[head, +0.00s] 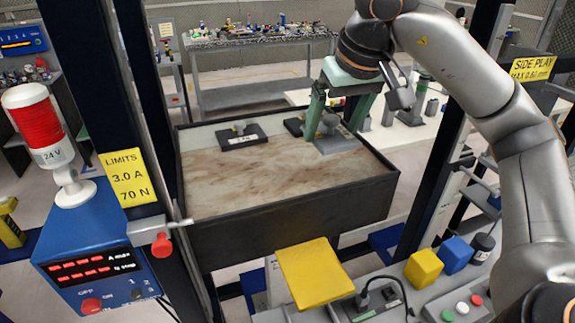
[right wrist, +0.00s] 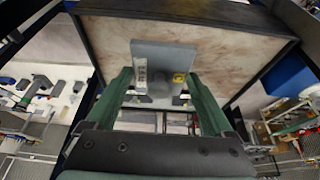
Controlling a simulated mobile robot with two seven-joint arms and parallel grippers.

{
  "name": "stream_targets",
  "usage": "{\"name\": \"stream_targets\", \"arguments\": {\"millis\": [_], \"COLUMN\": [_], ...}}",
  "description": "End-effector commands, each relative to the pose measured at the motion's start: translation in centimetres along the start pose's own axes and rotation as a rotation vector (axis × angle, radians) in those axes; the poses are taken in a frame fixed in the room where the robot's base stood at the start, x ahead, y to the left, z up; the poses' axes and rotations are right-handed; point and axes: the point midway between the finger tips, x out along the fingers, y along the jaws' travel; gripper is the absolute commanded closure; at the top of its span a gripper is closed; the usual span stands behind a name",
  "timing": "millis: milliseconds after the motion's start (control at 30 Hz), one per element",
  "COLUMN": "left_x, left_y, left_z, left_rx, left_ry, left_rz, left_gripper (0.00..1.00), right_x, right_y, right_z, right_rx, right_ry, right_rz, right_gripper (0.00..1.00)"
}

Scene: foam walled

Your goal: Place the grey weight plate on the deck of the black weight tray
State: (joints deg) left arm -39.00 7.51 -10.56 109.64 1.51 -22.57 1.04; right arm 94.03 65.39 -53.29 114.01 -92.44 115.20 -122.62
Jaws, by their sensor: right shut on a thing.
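The grey weight plate (head: 338,144) is a flat square slab with a knob on top. It is at the right part of the black weight tray (head: 290,222), over its brown, streaked deck (head: 255,178). I cannot tell whether its underside touches the deck. My right gripper (head: 327,122) comes down from above with green fingers shut on the plate's knob. In the right wrist view the plate (right wrist: 165,56) shows beyond my fingers (right wrist: 160,92), with a white label and a yellow mark. My left gripper is not in view.
A black plate with a grey knob (head: 240,136) is at the tray's back left; another black plate (head: 294,126) is close behind the grey one. The tray's raised walls surround the deck, whose front left is bare. A blue power supply (head: 95,255) stands at left.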

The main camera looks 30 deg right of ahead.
Motion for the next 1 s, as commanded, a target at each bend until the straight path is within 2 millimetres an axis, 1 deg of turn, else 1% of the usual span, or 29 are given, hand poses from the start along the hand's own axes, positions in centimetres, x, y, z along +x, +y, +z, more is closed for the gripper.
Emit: {"name": "stream_targets", "arguments": {"millis": [33, 100, 200, 333, 400, 633, 700, 800, 867, 1000], "left_x": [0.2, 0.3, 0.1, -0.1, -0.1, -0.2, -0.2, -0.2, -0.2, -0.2], "left_y": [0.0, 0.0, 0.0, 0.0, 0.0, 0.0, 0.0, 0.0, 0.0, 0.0], "left_z": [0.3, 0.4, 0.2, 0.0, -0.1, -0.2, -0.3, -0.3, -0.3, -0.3], "left_rx": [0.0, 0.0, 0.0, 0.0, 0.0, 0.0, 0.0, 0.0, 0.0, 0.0], "left_ry": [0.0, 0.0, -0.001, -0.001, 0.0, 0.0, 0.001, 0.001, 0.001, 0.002], "left_rz": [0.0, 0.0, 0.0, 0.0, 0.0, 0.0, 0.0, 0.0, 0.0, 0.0], "left_gripper": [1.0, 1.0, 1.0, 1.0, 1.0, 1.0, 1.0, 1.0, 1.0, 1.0], "right_x": [1.0, 2.1, 4.1, 6.1, 6.8, 8.2, 9.1, 10.6, 11.2, 11.4], "right_y": [-1.1, -2.2, -3.1, -4.2, -4.5, -5.2, -5.5, -5.3, -5.3, -5.4], "right_z": [-0.5, -1.3, -1.7, -2.1, -2.2, -2.4, -2.3, -1.6, -1.3, -1.3], "right_rx": [-0.003, -0.002, 0.001, 0.001, 0.002, 0.002, 0.002, 0.004, 0.004, 0.004], "right_ry": [-0.002, -0.002, -0.001, 0.001, 0.002, 0.002, 0.002, 0.001, 0.003, 0.006], "right_rz": [-0.004, -0.005, 0.0, -0.001, -0.001, -0.001, 0.0, 0.002, 0.0, -0.001], "right_gripper": [1.0, 1.0, 1.0, 1.0, 1.0, 1.0, 1.0, 1.0, 1.0, 1.0]}}
